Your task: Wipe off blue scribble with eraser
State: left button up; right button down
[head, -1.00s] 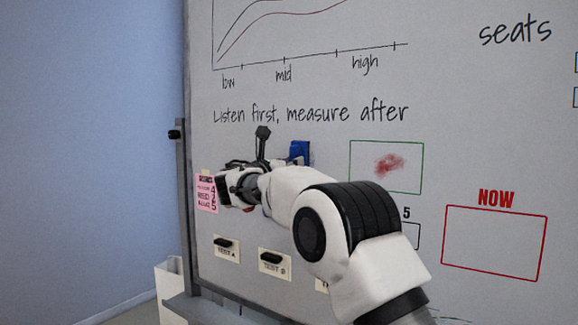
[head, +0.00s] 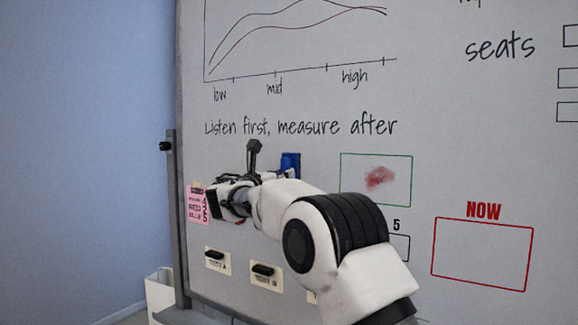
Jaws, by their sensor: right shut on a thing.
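My right gripper (head: 272,165) is in front of the lower left of the whiteboard (head: 430,130), its arm coming in from the bottom right. It is shut on a blue block, which looks like the eraser (head: 290,163), at the board face. The gripper covers part of the block, and I cannot tell whether the block touches the board. No blue scribble shows; the gripper and arm hide part of the board. A red smudge (head: 380,178) is inside a green-outlined box to the right of the block. My left gripper is not in view.
A pink note (head: 197,204) is at the board's left edge. Black pieces on labelled cards (head: 216,257) are below the gripper. An empty red box (head: 482,254) marked NOW is at the right. The board's frame post (head: 175,225) stands at the left.

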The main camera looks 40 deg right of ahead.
jog(key=shift+w+r, duration=0.1)
jog(key=shift+w, duration=0.1)
pick_arm(q)
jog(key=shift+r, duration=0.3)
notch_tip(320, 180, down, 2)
jog(key=shift+b, duration=1.05)
pick_arm(e)
jog(key=v, duration=0.6)
jog(key=shift+w+r, duration=0.1)
jog(key=shift+r, duration=0.05)
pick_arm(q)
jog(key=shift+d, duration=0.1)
